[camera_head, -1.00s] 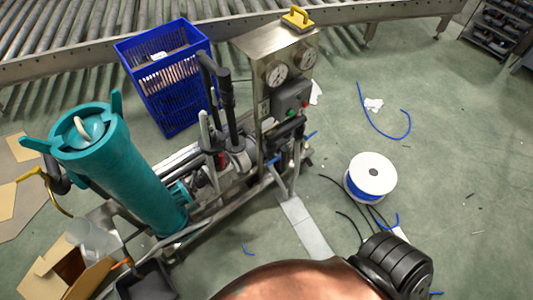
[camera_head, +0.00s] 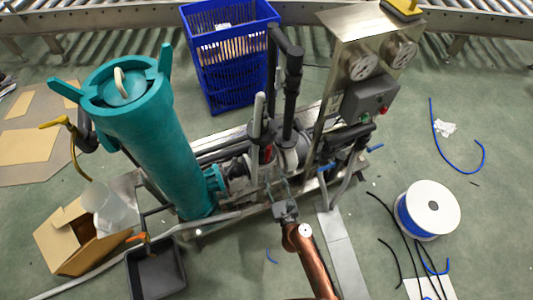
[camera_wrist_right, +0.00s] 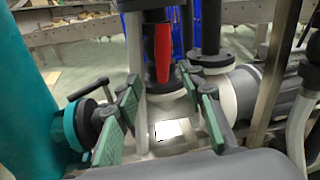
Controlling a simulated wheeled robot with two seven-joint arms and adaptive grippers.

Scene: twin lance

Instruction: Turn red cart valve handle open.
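The red valve handle (camera_head: 267,152) is on the cart, at the foot of a grey upright pipe and right of the teal filter housing (camera_head: 160,140). In the right wrist view the red handle (camera_wrist_right: 163,52) hangs upright against a dark fitting, near the top middle. My right gripper (camera_head: 277,188) reaches in from below, just in front of the handle in the head view. In the wrist view its green-padded fingers (camera_wrist_right: 168,112) are spread wide, with nothing between the pads; the handle is beyond them. My left gripper is not in view.
A steel gauge panel (camera_head: 345,75) stands right of the valve, and black pipes (camera_head: 290,95) rise beside it. A blue crate (camera_head: 225,60) is behind. A cardboard box (camera_head: 70,240), a black bin (camera_head: 155,272) and a cable spool (camera_head: 430,210) are on the floor.

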